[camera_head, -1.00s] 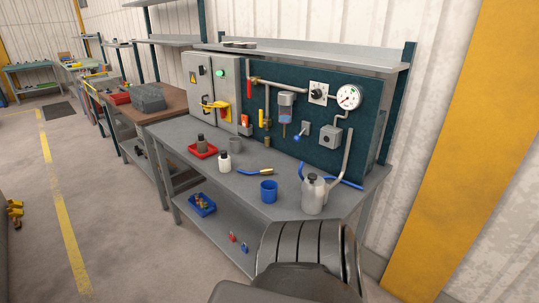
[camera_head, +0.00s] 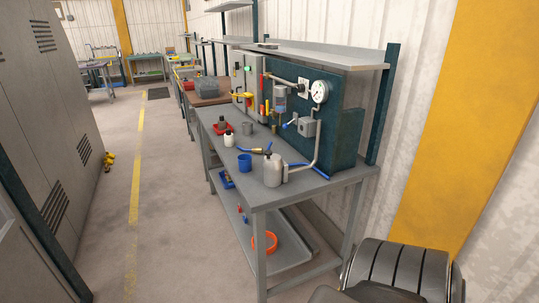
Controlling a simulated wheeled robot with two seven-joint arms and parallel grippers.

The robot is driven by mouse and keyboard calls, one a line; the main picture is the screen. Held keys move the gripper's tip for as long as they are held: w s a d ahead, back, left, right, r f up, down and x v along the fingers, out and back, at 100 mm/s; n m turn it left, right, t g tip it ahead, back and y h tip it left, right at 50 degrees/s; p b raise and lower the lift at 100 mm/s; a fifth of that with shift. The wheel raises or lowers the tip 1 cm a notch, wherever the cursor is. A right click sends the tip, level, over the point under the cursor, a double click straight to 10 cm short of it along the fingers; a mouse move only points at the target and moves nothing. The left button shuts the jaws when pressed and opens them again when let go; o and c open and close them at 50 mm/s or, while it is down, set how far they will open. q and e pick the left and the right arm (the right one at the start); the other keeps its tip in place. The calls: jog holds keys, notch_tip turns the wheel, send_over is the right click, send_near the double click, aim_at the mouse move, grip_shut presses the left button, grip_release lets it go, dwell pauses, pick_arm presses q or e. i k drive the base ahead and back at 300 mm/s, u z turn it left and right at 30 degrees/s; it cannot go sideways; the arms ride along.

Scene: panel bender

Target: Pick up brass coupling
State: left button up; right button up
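I cannot make out the brass coupling for certain. Small brass-coloured fittings show low against the dark green panel (camera_head: 345,140) behind the workbench (camera_head: 225,152), but they are too small to identify. Neither of my grippers is in view; only a dark ribbed part of my own body shows at the bottom right, well short of the bench top's objects.
An orange ring (camera_head: 264,243) lies on the lower shelf.

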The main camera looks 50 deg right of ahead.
aim_at(257, 150)
jog(key=z, duration=0.9)
